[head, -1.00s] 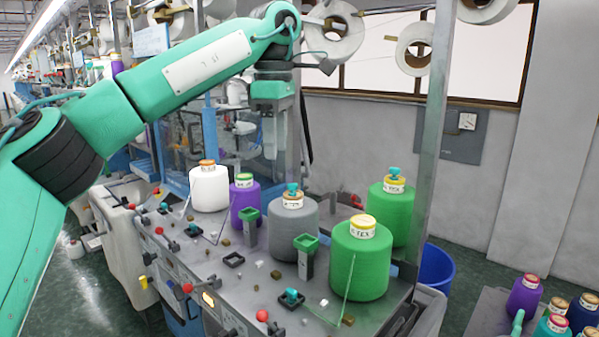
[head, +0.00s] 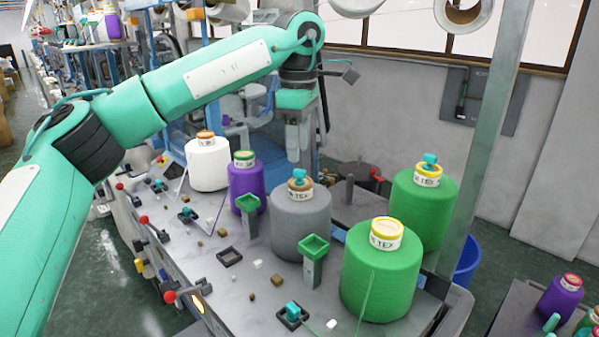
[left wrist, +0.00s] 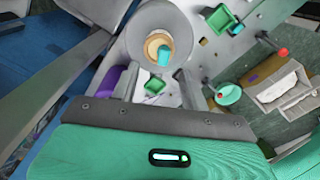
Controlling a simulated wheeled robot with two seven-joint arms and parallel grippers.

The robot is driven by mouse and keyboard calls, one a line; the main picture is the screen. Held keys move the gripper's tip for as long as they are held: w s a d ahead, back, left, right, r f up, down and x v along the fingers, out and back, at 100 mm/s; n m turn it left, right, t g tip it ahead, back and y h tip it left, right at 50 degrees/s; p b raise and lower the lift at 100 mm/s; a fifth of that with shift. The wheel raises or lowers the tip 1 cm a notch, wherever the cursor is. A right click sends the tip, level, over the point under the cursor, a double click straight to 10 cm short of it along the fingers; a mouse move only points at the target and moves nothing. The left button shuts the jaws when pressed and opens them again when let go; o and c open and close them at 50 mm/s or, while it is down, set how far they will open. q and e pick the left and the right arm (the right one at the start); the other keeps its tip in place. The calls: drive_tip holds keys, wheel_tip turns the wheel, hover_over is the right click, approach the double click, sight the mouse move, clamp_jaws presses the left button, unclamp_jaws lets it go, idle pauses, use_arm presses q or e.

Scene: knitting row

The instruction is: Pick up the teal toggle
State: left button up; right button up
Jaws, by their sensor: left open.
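Teal toggles show in several places. One sits on top of the grey yarn cone (head: 300,225), where the teal toggle (head: 298,174) stands upright. Another teal toggle (head: 429,159) is on the rear green cone. A further teal toggle (head: 292,311) sits in a black square socket at the table's front. My left gripper (head: 294,153) points down, just above and behind the grey cone's top in the head view, open and empty. In the left wrist view the grey cone's teal toggle (left wrist: 164,56) shows beyond the fingers, apart from them. My right gripper is out of view.
A white cone (head: 207,165), a purple cone (head: 245,185) and a front green cone (head: 380,280) crowd the table. Two green-topped posts, one at the front (head: 314,247), stand between cones. A metal upright (head: 485,130) rises at right.

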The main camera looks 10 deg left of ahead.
sight(300, 170)
use_arm(q)
drive_tip(key=shift+s+f, duration=0.1)
drive_tip(key=shift+f, duration=0.15)
drive_tip(key=shift+f+p, duration=0.15)
drive_tip(key=shift+p, duration=0.15)
drive_tip(key=f+p, duration=0.1)
drive_tip(key=f, duration=0.1)
drive_tip(key=f+p, duration=0.1)
drive_tip(key=f, duration=0.1)
drive_tip(key=shift+s+d+f+p, duration=0.1)
drive_tip(key=shift+s+f+p, duration=0.1)
drive_tip(key=shift+f+p, duration=0.1)
drive_tip(key=shift+d+f, duration=0.1)
drive_tip(key=shift+c, duration=0.6)
drive_tip(key=c, duration=0.8)
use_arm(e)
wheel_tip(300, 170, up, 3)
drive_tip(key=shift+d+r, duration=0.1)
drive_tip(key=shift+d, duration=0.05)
